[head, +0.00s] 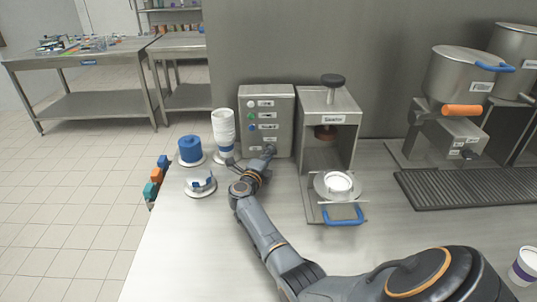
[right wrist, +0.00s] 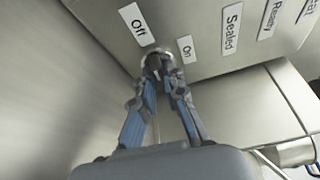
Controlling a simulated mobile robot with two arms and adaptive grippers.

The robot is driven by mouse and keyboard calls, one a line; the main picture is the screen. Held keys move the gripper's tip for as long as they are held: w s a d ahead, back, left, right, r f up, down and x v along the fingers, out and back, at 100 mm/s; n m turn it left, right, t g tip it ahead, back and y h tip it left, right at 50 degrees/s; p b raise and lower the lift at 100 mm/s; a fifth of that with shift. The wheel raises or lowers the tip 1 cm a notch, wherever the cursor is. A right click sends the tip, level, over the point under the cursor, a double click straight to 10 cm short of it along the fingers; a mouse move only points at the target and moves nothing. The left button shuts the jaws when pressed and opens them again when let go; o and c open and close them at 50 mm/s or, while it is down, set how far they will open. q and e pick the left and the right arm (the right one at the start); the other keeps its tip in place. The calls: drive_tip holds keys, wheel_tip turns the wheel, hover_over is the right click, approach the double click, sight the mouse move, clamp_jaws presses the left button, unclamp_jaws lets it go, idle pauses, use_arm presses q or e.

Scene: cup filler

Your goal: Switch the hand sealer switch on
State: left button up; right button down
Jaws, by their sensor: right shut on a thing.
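The grey control box (head: 283,105) stands at the back of the steel counter, with labelled lights on its front. The sealer (head: 345,104) stands right beside it. The hand sealer switch (right wrist: 154,55) is low on the box's front, between the Off label (right wrist: 138,24) and the On label (right wrist: 186,49) in the right wrist view. My right gripper (head: 268,151) is at the switch; its fingers (right wrist: 158,68) are shut around the small silver lever. The fingers cover part of it, so I cannot tell its exact position. My left gripper is not in view.
A white cup (head: 339,183) sits in the sealer's pulled-out tray, which has a blue handle (head: 343,215). Stacked white cups (head: 223,124), a blue lid stack (head: 191,148) and a small round stand (head: 200,188) are left of my arm. Large pots (head: 462,76) stand at right.

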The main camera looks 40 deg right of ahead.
drive_tip(key=m+p, duration=0.1)
drive_tip(key=m+y+p, duration=0.1)
drive_tip(key=m+p, duration=0.1)
drive_tip(key=shift+r+y, duration=0.3)
drive_tip(key=m+y+p, duration=0.1)
drive_tip(key=m+p, duration=0.1)
drive_tip(key=p, duration=0.2)
drive_tip(key=m+t+y+p, duration=0.1)
drive_tip(key=m+y+p, duration=0.1)
drive_tip(key=m+p, duration=0.1)
drive_tip(key=m+y+p, duration=0.1)
drive_tip(key=m+p, duration=0.2)
drive_tip(key=p, duration=0.2)
drive_tip(key=shift+s+d+r+t, duration=0.15)
drive_tip(key=shift+s+d+t, duration=0.05)
drive_tip(key=shift+t, duration=0.1)
drive_tip(key=shift+f+m+t+y+p, duration=0.25)
drive_tip(key=shift+m+y+p, duration=0.5)
drive_tip(key=shift+p, duration=0.65)
